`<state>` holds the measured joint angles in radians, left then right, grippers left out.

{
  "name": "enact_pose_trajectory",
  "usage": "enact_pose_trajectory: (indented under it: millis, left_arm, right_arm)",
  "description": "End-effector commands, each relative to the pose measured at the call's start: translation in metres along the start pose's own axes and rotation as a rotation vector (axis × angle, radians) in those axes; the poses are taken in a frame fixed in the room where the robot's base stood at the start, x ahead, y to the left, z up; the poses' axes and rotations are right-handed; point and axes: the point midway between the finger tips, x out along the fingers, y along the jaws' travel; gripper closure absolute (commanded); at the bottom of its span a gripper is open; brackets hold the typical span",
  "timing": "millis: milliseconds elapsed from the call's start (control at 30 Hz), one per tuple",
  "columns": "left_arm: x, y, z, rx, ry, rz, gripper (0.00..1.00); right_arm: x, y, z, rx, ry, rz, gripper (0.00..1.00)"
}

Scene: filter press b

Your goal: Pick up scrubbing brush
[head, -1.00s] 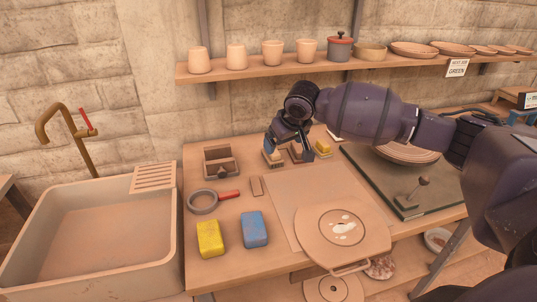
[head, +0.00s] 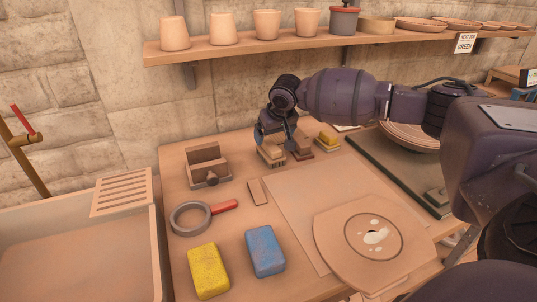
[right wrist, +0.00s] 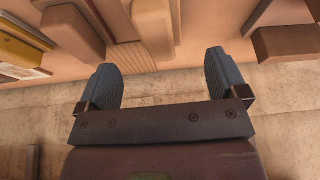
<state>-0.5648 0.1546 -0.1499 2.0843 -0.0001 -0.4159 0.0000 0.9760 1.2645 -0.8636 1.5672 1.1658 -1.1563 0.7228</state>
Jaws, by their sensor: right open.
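Several small block brushes stand in a row at the back of the table. The left one, a tan brush (head: 271,157) with bristles below, may be the scrubbing brush. Beside it are a dark brown brush (head: 300,149) and a yellow-topped one (head: 327,140). My right gripper (head: 275,138) is open above the tan brush and partly covers it. In the right wrist view, the tan brush (right wrist: 153,28) lies beyond the gap between the open fingers (right wrist: 163,80), which are empty. The brown brush (right wrist: 72,30) is left of it there. My left gripper is not in view.
A wooden box-like holder (head: 207,166) stands left of the brushes. A grey ring with a red handle (head: 190,217), a yellow sponge (head: 208,271) and a blue sponge (head: 265,251) lie nearer. A shelf (head: 230,50) of pots runs above; the sink (head: 80,250) is left.

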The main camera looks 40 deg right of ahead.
Motion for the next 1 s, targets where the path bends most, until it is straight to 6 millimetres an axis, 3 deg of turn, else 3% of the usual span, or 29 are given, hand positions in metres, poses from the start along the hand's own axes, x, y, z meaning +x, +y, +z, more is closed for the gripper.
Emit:
enact_pose_trajectory:
  millis: [33,267,600,867,1000]
  left_arm:
    - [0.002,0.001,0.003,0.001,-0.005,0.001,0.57]
    - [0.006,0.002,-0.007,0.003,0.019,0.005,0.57]
    - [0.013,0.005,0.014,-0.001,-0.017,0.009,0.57]
    - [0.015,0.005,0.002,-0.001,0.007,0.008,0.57]
    - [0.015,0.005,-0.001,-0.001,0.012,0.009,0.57]
  right_arm:
    - [0.011,0.000,0.002,-0.001,-0.005,0.001,0.08]
    - [0.023,0.001,0.001,-0.001,-0.002,0.001,0.08]
    - [0.067,0.002,0.004,-0.001,-0.006,0.001,0.08]
    - [0.066,0.002,0.002,-0.001,0.000,0.000,0.08]
    - [0.066,0.002,0.002,0.000,-0.001,0.000,0.28]
